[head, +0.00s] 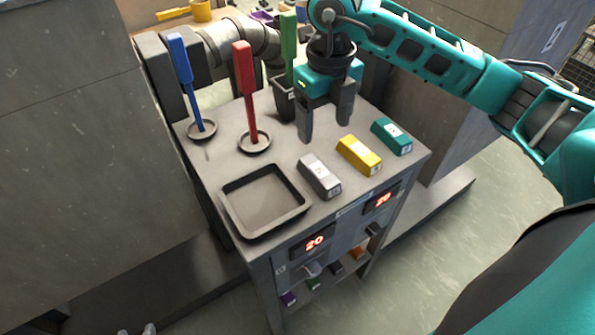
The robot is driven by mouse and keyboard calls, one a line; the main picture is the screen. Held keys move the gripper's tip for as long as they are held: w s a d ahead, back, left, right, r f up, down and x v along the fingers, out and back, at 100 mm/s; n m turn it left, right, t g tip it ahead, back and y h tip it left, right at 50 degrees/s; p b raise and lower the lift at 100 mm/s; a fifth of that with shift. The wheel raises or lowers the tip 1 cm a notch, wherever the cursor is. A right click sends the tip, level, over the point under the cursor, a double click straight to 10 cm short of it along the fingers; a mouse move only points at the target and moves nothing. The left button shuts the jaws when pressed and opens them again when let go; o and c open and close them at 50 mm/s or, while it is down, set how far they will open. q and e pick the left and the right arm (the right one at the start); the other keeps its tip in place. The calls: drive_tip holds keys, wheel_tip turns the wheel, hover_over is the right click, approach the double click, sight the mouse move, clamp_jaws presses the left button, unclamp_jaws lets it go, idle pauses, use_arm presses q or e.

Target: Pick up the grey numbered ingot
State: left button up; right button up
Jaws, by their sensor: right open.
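The grey numbered ingot (320,176) lies on the top of the grey cabinet, the leftmost of three ingots in a row. It has a pale label on top, and its number is too small to read. My right gripper (324,131) hangs with its fingers pointing down behind the grey ingot. It is open, with nothing between its fingers, and looks apart from the ingot. My left gripper does not show.
A yellow ingot (359,155) and a teal ingot (391,136) lie to the right. An empty dark tray (229,206) sits at front left. Blue (182,75), red (246,90) and green (288,50) handled tools stand upright behind, the green one close to my right gripper.

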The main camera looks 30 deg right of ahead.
hover_over(319, 169)
drive_tip(key=f, duration=0.7)
drive_tip(key=shift+s, duration=0.3)
drive_tip(key=f, duration=0.5)
drive_tip(key=shift+w+f+b, duration=0.25)
drive_tip(key=shift+f+b, duration=0.05)
drive_tip(key=shift+r, duration=0.1)
clamp_jaws()
